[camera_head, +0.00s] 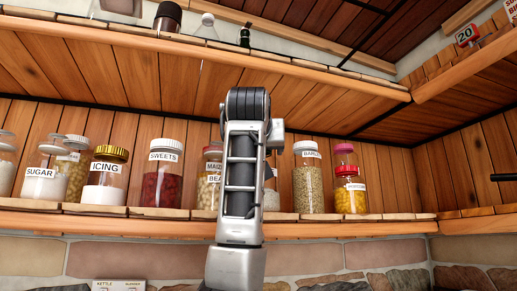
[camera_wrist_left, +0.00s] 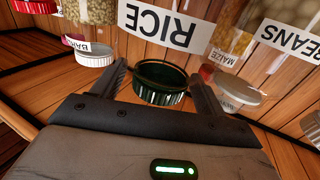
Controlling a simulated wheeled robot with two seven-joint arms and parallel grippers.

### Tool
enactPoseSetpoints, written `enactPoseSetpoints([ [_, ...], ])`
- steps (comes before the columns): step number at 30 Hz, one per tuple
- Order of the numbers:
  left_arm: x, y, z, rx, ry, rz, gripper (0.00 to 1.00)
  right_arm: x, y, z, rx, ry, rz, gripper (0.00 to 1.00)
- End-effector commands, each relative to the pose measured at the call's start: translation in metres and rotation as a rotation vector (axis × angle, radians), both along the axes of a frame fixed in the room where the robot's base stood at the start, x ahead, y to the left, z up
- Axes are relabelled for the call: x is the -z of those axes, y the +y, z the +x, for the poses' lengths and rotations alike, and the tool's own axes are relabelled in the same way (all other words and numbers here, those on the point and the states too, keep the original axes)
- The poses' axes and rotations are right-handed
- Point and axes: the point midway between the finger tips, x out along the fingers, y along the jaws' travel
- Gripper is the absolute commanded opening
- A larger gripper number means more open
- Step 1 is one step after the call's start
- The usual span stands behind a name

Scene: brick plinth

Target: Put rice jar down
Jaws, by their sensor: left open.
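The rice jar shows in the left wrist view, turned over in the picture, with its RICE label (camera_wrist_left: 160,24) at the top and its dark green lid (camera_wrist_left: 160,84) below. My left gripper (camera_wrist_left: 159,72) is open, with one finger on each side of the lid. I see gaps between lid and fingers. In the head view my left arm rises in front of the shelf (camera_head: 330,229) and hides its jaws and most of the rice jar. A pale sliver of a jar (camera_head: 271,198) shows just right of the arm, perhaps the rice jar. My right gripper is not in view.
Close by stand the maize and beans jars (camera_head: 208,190) on the left and the barley jar (camera_head: 308,180) on the right. Sweets (camera_head: 163,180), icing (camera_head: 104,180) and sugar jars stand further left. An upper shelf (camera_head: 190,48) overhangs. The shelf right of the red-lidded jar (camera_head: 350,195) is clear.

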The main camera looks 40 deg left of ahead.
Motion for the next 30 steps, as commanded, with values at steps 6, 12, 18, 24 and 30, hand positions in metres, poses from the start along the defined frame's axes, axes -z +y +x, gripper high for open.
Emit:
enactPoseSetpoints([
  [6,0.000,-0.016,-0.019,0.001,-0.006,0.002,0.73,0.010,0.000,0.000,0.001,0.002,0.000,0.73],
  [12,0.001,-0.045,-0.053,0.002,-0.006,0.002,0.73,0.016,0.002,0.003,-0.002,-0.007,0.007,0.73],
  [18,0.000,-0.068,-0.080,0.000,-0.002,0.002,0.73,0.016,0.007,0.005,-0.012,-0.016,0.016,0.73],
  [24,-0.001,-0.077,-0.091,0.001,-0.001,0.001,0.73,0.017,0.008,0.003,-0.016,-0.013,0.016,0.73],
  [30,-0.002,-0.078,-0.092,0.000,0.000,0.000,0.73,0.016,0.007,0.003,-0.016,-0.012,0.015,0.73],
])
